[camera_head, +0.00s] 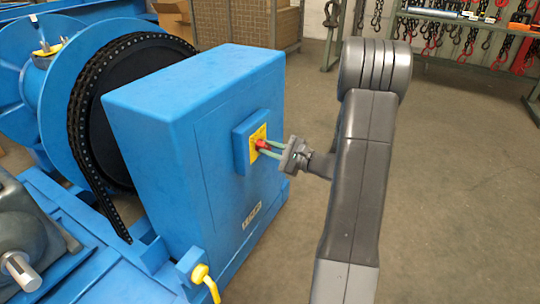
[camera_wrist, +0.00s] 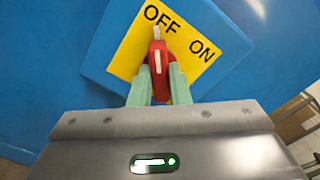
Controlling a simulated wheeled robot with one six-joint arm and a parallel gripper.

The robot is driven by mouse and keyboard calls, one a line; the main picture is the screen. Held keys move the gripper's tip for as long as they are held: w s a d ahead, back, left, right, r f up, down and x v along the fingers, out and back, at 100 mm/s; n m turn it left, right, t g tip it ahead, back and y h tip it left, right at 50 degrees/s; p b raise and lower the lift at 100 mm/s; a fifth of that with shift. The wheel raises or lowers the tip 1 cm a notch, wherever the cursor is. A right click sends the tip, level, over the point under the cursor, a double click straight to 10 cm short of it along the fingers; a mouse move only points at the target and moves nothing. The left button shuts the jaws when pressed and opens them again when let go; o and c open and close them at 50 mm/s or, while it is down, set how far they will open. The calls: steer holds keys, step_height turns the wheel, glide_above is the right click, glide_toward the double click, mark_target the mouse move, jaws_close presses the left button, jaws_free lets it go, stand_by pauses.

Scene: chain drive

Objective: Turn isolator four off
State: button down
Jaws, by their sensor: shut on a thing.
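The isolator's red knob (camera_head: 262,144) sits on a yellow plate (camera_head: 257,134) on the side of the blue housing (camera_head: 222,110). In the wrist view the red knob (camera_wrist: 157,62) has a white pointer directed up toward the word OFF on the yellow plate (camera_wrist: 128,57). ON is printed to the right of it. My gripper (camera_head: 267,149) has its two pale green fingers closed around the knob from both sides. No isolator number is legible.
A black chain (camera_head: 88,110) runs beside the housing. A rack with hanging chains (camera_head: 470,40) stands behind; the floor between is clear.

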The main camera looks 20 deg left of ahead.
steer(key=shift+n+b, duration=0.4)
steer(key=shift+n, duration=0.1)
steer(key=c, duration=1.4)
jaws_free()
steer(key=shift+o, duration=0.2)
steer(key=s+d+p, duration=0.1)
steer(key=d+p, duration=0.2)
steer(key=d, duration=1.1)
steer(key=shift+a, duration=0.2)
